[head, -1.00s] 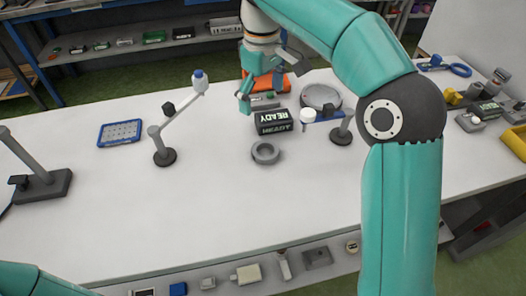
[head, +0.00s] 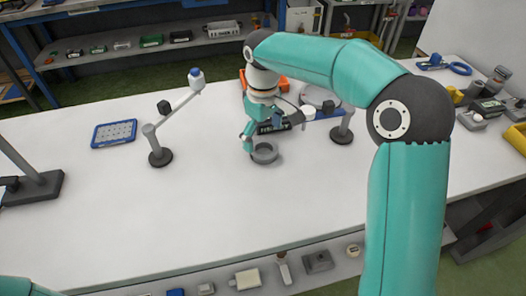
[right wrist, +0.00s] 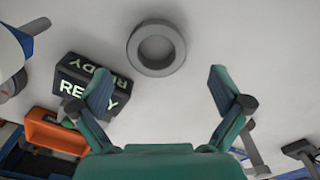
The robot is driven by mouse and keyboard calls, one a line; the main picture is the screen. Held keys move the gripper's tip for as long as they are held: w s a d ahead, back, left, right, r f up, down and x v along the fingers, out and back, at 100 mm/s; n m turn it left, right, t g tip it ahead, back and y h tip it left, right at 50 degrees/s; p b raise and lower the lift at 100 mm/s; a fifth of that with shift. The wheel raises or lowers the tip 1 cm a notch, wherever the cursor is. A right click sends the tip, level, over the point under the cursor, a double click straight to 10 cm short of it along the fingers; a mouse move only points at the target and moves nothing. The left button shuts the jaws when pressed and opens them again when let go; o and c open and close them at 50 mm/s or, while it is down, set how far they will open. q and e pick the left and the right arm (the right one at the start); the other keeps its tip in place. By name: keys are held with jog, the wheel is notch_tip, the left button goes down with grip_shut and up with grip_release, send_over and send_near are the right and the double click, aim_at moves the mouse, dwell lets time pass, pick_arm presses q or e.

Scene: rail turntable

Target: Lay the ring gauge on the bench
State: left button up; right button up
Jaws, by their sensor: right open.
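The grey ring gauge (head: 264,154) lies flat on the white bench (head: 230,205), a little right of the middle in the head view. In the right wrist view the ring gauge (right wrist: 156,48) lies on the bench beyond my fingertips, between their lines. My right gripper (head: 262,138) is just behind and above the ring gauge in the head view. In the right wrist view the gripper (right wrist: 160,85) is open, with nothing between its two fingers. My left gripper is out of view.
A dark READY display (right wrist: 90,85) stands close by the right gripper's left finger in the right wrist view. An orange bin (right wrist: 55,135) lies near it. A post with an arm (head: 158,145) and a blue-framed pad (head: 114,132) stand left. The front middle bench is clear.

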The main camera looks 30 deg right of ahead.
aim_at(263, 153)
jog(key=f, duration=0.4)
jog(key=shift+w+d+f, duration=0.1)
jog(key=shift+w+f, duration=0.15)
jog(key=shift+w, duration=0.1)
jog(key=c, duration=1.4)
jog(key=shift+r, duration=0.2)
